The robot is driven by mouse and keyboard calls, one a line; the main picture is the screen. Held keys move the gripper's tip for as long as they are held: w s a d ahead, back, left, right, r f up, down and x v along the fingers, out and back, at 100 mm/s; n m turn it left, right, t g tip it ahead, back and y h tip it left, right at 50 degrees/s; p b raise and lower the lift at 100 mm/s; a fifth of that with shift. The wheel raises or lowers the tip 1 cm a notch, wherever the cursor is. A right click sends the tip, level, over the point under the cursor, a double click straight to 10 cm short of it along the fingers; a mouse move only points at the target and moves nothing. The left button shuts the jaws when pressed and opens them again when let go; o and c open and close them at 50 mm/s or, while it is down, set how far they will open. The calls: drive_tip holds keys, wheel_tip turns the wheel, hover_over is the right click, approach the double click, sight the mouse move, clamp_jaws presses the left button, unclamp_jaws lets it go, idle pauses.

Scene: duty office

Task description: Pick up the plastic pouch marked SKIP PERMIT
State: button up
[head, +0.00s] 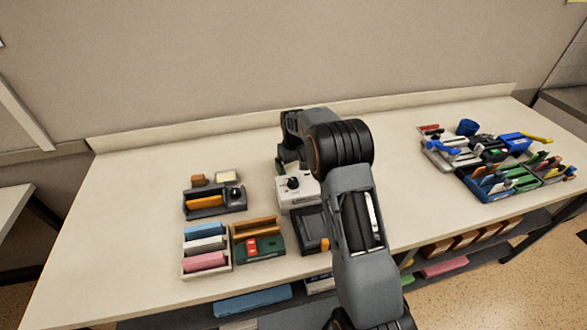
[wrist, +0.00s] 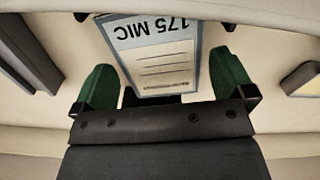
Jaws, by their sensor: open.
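A flat pale card or pouch with a grey-blue border (wrist: 160,58) shows in the wrist view, with "175 MIC" upside down and several ruled lines. I cannot read SKIP PERMIT on anything in either view. My gripper (wrist: 165,88) is open, its green fingertips to the left and right of this piece with a gap on each side. In the head view my arm hides the spot under the gripper.
A white box with a black knob (head: 297,194) stands beside my arm. Trays with coloured blocks (head: 205,262) and a dark tray with an orange block (head: 214,212) are at left. Filled organisers (head: 497,190) and a blue cup (head: 467,127) are at right. The far-left table is clear.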

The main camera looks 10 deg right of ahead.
drive_tip(key=shift+c, duration=0.2)
drive_tip(key=c, duration=0.7)
